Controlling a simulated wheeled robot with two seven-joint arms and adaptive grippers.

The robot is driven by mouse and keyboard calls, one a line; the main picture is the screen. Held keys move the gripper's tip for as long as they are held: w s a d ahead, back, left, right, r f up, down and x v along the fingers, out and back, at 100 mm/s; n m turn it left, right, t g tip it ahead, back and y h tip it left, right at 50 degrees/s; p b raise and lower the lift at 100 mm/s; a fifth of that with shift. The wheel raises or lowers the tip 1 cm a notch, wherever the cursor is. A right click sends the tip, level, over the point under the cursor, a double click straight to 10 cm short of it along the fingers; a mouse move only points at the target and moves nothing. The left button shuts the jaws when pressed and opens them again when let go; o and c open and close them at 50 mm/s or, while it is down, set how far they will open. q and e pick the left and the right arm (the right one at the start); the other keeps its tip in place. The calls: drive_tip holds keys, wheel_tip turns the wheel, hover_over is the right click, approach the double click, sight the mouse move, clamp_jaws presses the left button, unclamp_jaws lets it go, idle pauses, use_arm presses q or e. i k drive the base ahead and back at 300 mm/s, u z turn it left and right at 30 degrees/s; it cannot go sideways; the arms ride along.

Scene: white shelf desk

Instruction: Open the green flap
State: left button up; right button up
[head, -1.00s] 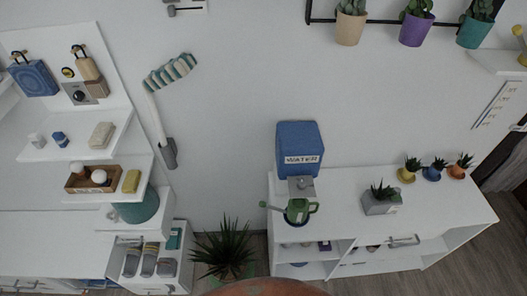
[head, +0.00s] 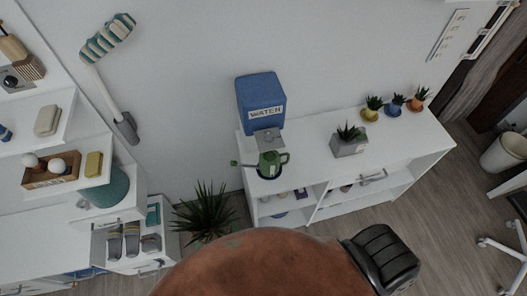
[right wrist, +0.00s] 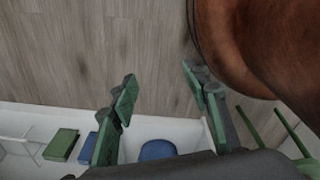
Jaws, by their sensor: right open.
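I cannot make out a green flap for certain in either view. In the right wrist view, a small green box-like thing (right wrist: 61,144) lies at the lower left. My right gripper (right wrist: 160,92) shows there with green, dark-jointed fingers spread apart and nothing between them. Wood floor is seen behind it. My left gripper is in neither view.
A large brown rounded surface (head: 245,268) fills the head view's bottom and is close to my right gripper (right wrist: 262,45). A white shelf desk (head: 400,145) stands at the back wall. A spiky plant (head: 205,210) is left of it. Open floor (head: 440,190) lies at right.

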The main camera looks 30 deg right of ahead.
sight(363, 136)
drive_tip(key=z, duration=1.95)
